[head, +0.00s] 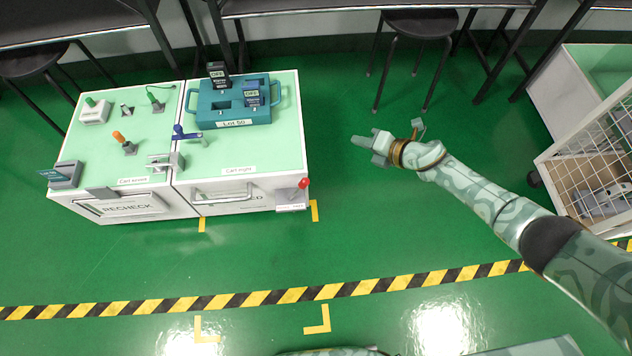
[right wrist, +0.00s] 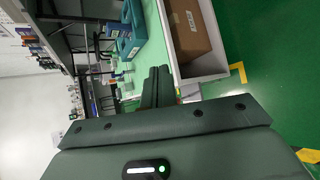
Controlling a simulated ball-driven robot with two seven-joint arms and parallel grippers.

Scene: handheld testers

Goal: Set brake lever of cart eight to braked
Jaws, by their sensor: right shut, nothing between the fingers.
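Cart eight (head: 290,130) is the right one of two joined white carts with pale green tops, its label on the front edge of the top. The brake lever (head: 303,183) has a red knob and stands up from a small grey bracket (head: 291,206) at the cart's front right corner. The print on the bracket is too small to read. My right gripper (head: 357,141) is shut and empty, over the green floor to the right of the cart, apart from the lever. Its shut fingers also show in the right wrist view (right wrist: 156,82). My left gripper is out of view.
A blue tray (head: 236,120) with handheld testers sits on cart eight. The left cart (head: 75,150) carries small fixtures. A black stool (head: 420,24) stands behind, and a wire-sided cart (head: 590,165) at the far right. Floor in front of the carts is clear up to the striped tape.

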